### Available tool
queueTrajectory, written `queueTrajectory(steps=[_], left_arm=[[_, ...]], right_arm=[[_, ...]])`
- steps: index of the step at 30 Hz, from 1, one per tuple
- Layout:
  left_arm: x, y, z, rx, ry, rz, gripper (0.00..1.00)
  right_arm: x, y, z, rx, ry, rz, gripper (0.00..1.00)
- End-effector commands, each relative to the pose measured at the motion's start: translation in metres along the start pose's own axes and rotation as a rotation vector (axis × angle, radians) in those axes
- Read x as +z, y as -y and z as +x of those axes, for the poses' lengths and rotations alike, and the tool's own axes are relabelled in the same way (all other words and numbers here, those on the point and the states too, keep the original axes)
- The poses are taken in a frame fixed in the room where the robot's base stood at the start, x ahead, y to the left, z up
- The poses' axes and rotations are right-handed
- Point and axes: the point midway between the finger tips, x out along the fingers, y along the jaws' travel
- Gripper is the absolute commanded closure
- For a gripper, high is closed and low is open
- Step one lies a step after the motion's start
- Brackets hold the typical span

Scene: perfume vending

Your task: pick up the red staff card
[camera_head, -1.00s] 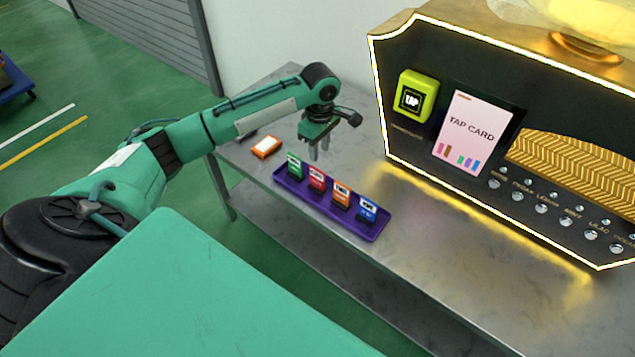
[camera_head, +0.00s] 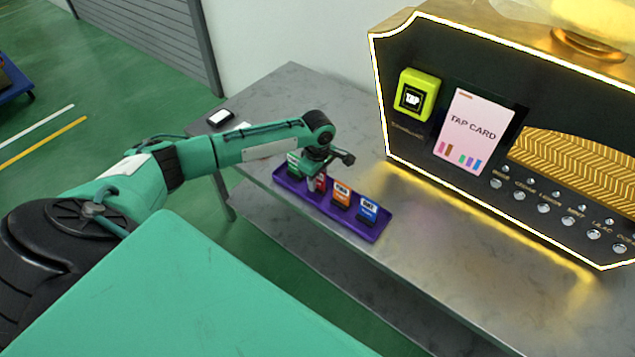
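The red staff card (camera_head: 320,183) stands in the purple tray (camera_head: 377,233), between the green card (camera_head: 294,164) on its left and the orange card (camera_head: 342,193) on its right. A blue card (camera_head: 367,210) stands at the tray's right end. My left gripper (camera_head: 315,174) points down right at the red card and covers most of it. Its fingers are largely hidden, so I cannot tell whether they touch or grip the card. My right gripper is not in view.
The vending machine (camera_head: 440,190), with a lime TAP reader (camera_head: 416,95) and a pink TAP CARD panel (camera_head: 474,132), stands behind the tray on the metal table (camera_head: 420,270). A small black-and-white item (camera_head: 220,117) lies at the far left. The table's front right is clear.

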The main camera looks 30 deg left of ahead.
Motion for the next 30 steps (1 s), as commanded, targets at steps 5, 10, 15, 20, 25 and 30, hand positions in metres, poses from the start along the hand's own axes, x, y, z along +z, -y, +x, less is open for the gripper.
queueTrajectory(steps=[5, 10, 15, 20, 25, 30], left_arm=[[0.000, 0.000, 0.000, 0.001, 0.000, 0.000, 0.67], [0.000, 0.000, 0.000, 0.000, 0.000, 0.000, 0.95], [0.000, 0.000, 0.000, 0.001, 0.000, 0.000, 1.00], [0.000, 0.000, 0.000, 0.001, 0.000, 0.000, 1.00], [0.000, -0.001, -0.011, 0.002, 0.001, 0.000, 1.00], [0.000, -0.001, -0.048, 0.005, 0.001, 0.000, 1.00]], right_arm=[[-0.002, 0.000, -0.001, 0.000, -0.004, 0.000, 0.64], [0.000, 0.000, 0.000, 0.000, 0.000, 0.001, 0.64], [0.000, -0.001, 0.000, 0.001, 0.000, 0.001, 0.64], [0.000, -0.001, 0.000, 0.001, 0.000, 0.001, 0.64], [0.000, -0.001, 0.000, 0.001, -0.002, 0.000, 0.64], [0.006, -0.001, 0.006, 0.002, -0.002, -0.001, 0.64]])
